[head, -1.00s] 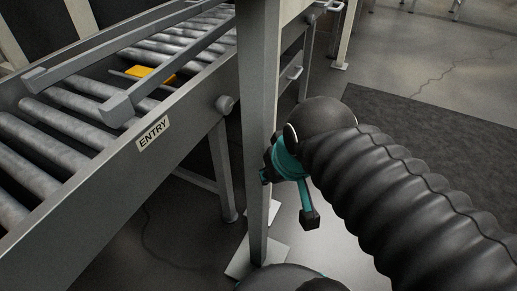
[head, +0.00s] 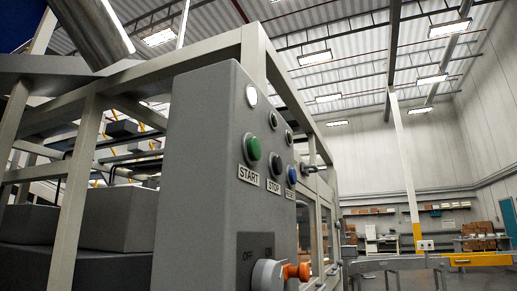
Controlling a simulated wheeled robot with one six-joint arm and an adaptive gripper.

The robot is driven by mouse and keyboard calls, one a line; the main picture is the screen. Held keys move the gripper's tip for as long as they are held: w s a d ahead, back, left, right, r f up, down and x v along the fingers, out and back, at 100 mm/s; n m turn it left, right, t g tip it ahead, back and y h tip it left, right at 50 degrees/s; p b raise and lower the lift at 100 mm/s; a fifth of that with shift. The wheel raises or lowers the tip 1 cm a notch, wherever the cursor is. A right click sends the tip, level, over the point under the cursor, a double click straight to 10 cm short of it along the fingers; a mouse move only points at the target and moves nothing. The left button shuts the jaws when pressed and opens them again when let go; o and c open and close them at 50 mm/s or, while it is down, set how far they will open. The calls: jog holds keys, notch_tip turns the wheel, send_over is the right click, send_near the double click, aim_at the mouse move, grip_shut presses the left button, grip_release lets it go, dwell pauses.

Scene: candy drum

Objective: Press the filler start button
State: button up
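In the head view a grey control box (head: 197,190) stands close in front of me. Its narrow panel face carries a green button (head: 251,148) with a START label (head: 248,175) under it. To its right is a dark button (head: 275,157) over a STOP label (head: 273,187), then a blue button (head: 292,175) with a small label that is hard to read. Round lamps sit above the buttons. Low on the panel is a switch with an orange handle (head: 298,271) by an OFF mark. My gripper is out of view.
A metal frame (head: 80,190) with grey boxes (head: 118,218) stands left of and behind the control box. At right, a conveyor rail (head: 385,264) crosses the hall, with shelves and cartons (head: 478,229) along the far wall.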

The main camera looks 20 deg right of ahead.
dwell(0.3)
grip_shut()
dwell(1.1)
